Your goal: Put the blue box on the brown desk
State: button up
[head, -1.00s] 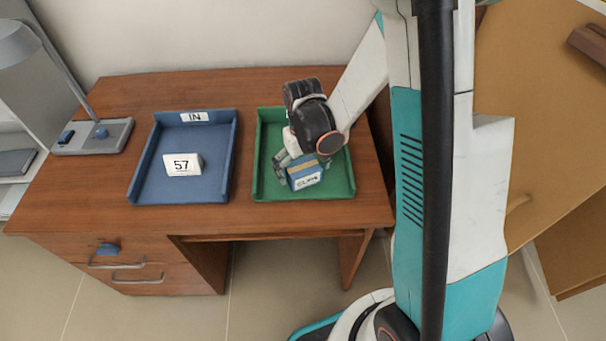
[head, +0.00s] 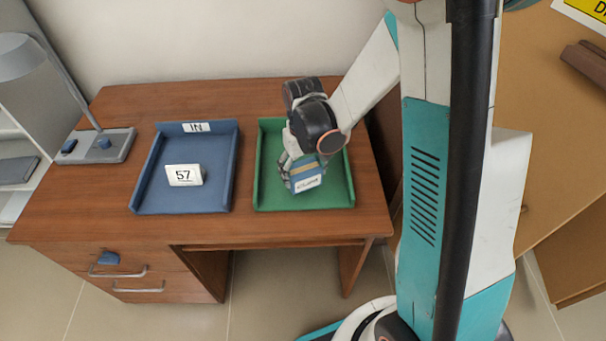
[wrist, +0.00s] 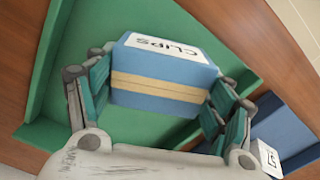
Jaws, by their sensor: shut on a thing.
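The blue box (head: 307,177), with a tan band and a white label reading CLIPS, is between the fingers of my gripper (head: 296,170). In the wrist view the blue box (wrist: 162,80) sits between the two fingers of my gripper (wrist: 160,95), which press on its sides. The box is over the green tray (head: 345,190) on the brown desk (head: 170,95). In the head view it looks slightly tilted; I cannot tell how far above the tray floor it is.
A blue tray (head: 222,190) marked IN, holding a white block (head: 184,175) labelled 57, lies left of the green tray. A grey lamp (head: 108,146) stands at the desk's left. Bare desktop shows in front of and behind the trays. A tan surface (head: 560,130) is at right.

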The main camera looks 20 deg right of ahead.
aim_at(303, 168)
notch_tip(303, 168, up, 16)
jog(key=p, duration=0.5)
jog(key=shift+r, duration=0.25)
